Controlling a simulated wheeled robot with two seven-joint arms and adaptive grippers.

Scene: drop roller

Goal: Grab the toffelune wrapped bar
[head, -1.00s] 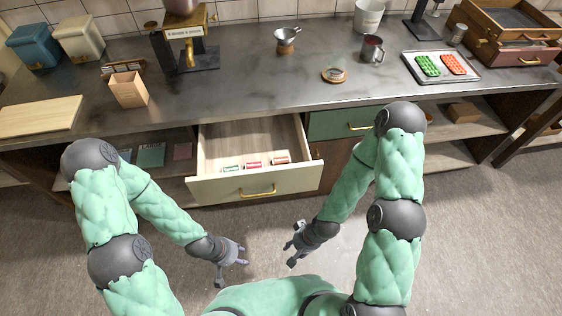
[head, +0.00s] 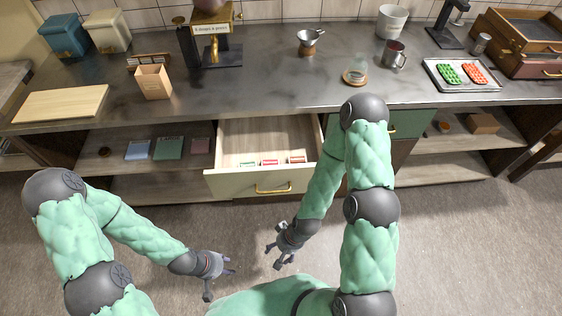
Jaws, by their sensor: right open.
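An open drawer (head: 240,183) under the counter holds several small wrapped bars in a row near its front panel. One is green (head: 248,164), one is red (head: 270,162), and one at the right is reddish-brown (head: 296,159). Their labels are too small to read, so I cannot tell which is toffelune. The drawer front partly hides them. My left gripper (head: 222,279) is open and empty, low in front of the drawer and to its left. My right gripper (head: 276,254) is open and empty, below the drawer front. Neither touches the drawer.
The counter (head: 275,92) carries a cutting board (head: 62,103), a paper bag (head: 153,82), a glass on a coaster (head: 355,77), a metal mug (head: 393,54) and a mould tray (head: 461,76). Open shelves flank the drawer. My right forearm passes close to its right side.

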